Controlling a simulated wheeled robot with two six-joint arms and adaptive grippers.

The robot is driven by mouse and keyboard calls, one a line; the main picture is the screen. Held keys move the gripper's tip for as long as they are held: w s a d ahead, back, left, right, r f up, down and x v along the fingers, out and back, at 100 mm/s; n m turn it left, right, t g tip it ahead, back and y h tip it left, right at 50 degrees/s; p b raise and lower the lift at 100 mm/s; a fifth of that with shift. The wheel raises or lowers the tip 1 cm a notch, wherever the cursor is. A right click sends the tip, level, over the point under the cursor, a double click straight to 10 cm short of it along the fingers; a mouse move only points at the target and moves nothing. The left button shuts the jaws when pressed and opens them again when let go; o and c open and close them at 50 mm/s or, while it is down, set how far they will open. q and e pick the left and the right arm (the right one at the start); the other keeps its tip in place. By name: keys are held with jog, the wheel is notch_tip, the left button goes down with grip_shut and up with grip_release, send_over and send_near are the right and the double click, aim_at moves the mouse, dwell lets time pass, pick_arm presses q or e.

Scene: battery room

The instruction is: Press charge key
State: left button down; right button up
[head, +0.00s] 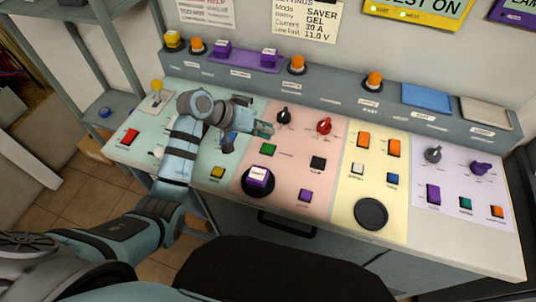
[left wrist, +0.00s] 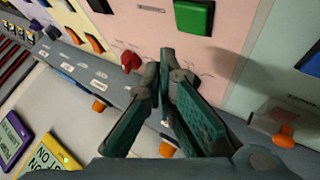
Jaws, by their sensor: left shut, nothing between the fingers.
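The sloped panel holds several coloured keys in the head view; their labels are too small to read, so I cannot tell which is the charge key. My left gripper (head: 263,128) is shut and empty over the pink section, close to the green key (head: 268,150) and the black knob (head: 284,115). In the left wrist view, the closed fingertips (left wrist: 167,54) are just beside the green key (left wrist: 193,15), and contact cannot be judged. A purple key with a pale top (head: 259,177) sits on a black disc. My right gripper is not in view.
A red knob (head: 324,126), black key (head: 318,163) and orange keys (head: 363,139) lie to the right. Orange domes (head: 297,64) and purple blocks (head: 269,55) stand along the back ledge. A black disc (head: 370,213) lies on the yellow section.

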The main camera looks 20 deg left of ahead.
aim_at(266, 145)
pick_arm(q)
notch_tip(266, 145, down, 3)
jog(key=shift+w+r, duration=0.1)
jog(key=shift+r, duration=0.05)
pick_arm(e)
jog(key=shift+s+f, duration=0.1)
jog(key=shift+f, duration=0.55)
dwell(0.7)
pick_arm(q)
jog(key=shift+f, duration=0.35)
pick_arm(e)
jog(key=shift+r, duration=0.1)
pick_arm(q)
jog(key=shift+f, duration=0.55)
dwell(0.3)
jog(key=shift+r, duration=0.1)
jog(key=shift+r+p, duration=0.85)
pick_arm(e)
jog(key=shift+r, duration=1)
